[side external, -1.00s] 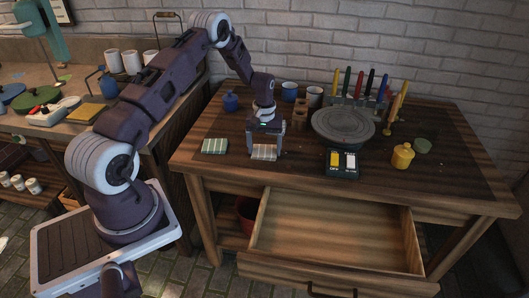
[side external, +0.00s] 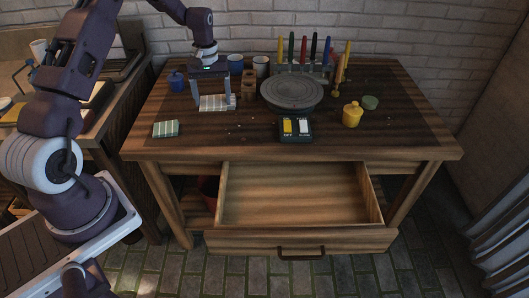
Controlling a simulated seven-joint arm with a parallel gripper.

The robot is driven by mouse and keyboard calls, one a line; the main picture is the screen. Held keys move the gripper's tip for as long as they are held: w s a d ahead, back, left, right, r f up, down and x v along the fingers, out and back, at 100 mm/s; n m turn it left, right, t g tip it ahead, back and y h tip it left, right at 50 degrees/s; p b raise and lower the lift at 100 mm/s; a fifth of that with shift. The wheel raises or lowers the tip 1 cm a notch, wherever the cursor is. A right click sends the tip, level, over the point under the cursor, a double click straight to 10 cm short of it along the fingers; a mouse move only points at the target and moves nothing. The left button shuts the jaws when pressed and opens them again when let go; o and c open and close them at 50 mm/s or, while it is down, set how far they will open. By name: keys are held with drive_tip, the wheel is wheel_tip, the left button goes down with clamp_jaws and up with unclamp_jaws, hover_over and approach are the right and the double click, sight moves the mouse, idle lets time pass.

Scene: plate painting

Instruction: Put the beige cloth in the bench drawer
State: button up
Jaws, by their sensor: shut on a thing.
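The beige striped cloth (side external: 215,103) is between the fingers of my gripper (side external: 213,101), at the left part of the bench. My gripper is shut on it, with one finger at each side. The cloth seems raised above the bench top, but the height is hard to tell. The bench drawer (side external: 293,241) is pulled open at the front, and its inside looks empty. My gripper is behind and to the left of the drawer.
A green striped cloth (side external: 166,128) lies at the front left. A switch box (side external: 296,128), a grey turntable (side external: 291,91), a yellow bottle (side external: 352,114) and a rack of coloured tools (side external: 303,67) stand to the right. Wooden blocks (side external: 249,85) stand close beside my gripper.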

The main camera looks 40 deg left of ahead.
wheel_tip(320, 180, up, 5)
drive_tip(key=d, duration=1.4)
drive_tip(key=m, duration=0.1)
hover_over(258, 212)
wheel_tip(258, 212, down, 30)
drive_tip(key=shift+r, duration=0.2)
drive_tip(key=shift+f, duration=0.1)
drive_tip(key=o, duration=1.5)
